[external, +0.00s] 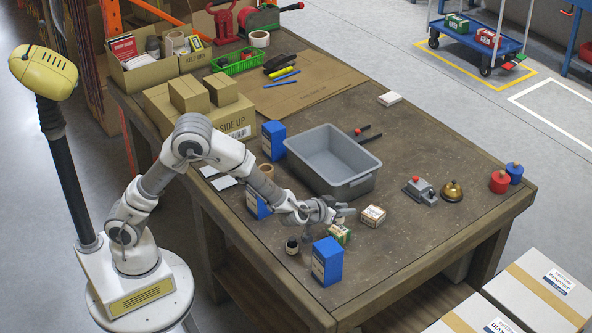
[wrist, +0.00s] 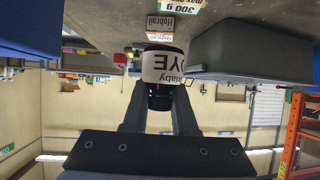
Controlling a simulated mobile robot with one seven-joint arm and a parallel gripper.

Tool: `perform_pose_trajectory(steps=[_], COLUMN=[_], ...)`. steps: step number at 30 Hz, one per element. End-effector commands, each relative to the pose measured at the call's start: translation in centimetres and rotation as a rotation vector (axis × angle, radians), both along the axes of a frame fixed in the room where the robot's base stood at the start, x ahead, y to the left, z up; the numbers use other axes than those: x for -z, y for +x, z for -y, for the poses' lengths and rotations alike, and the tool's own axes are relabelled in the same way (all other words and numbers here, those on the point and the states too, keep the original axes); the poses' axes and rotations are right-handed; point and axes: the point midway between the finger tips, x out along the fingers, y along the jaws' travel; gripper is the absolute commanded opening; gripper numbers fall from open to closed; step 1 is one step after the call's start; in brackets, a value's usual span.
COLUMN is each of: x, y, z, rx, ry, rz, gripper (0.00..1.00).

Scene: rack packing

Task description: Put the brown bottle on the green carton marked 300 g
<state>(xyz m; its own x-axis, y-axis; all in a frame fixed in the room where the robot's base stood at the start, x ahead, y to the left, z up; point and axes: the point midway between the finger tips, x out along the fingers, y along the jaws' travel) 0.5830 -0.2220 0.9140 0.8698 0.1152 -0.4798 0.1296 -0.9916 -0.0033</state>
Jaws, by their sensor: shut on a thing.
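My gripper (external: 340,210) is shut on a dark bottle with a white label reading DYE. In the wrist view the bottle (wrist: 168,66) is upright between my fingers, the picture being upside down. It looks almost black in shade, so I cannot tell whether it is brown. In the external view it is mostly hidden. The green carton (external: 340,235) stands on the table just below my gripper; its 300 g marking (wrist: 180,5) shows at the top of the wrist view. The bottle appears apart from the carton.
A tan carton (external: 373,216) stands right of the green one, a blue box (external: 327,262) in front. Another small dark bottle (external: 292,246) stands to the left. A grey bin (external: 352,186) is behind.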

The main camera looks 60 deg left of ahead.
Motion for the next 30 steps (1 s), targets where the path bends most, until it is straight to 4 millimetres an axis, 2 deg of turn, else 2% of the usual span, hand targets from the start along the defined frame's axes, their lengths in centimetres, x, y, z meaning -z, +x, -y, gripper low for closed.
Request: perform_pose_trajectory(steps=[1, 6, 11, 17, 29, 30], x=[1.1, 1.9, 2.8, 5.8, 6.2, 6.3], y=[0.8, 2.2, 2.4, 2.4, 2.4, 2.4], z=[-0.8, -2.0, -2.2, -2.1, -2.1, -2.1], rx=[-0.004, -0.001, -0.001, 0.000, 0.000, 0.000], ry=[0.001, 0.000, 0.000, 0.001, 0.000, 0.000], rz=[0.000, 0.000, -0.001, -0.001, 0.000, 0.000], gripper=[0.00, 0.00, 0.00, 0.00, 0.00, 0.27])
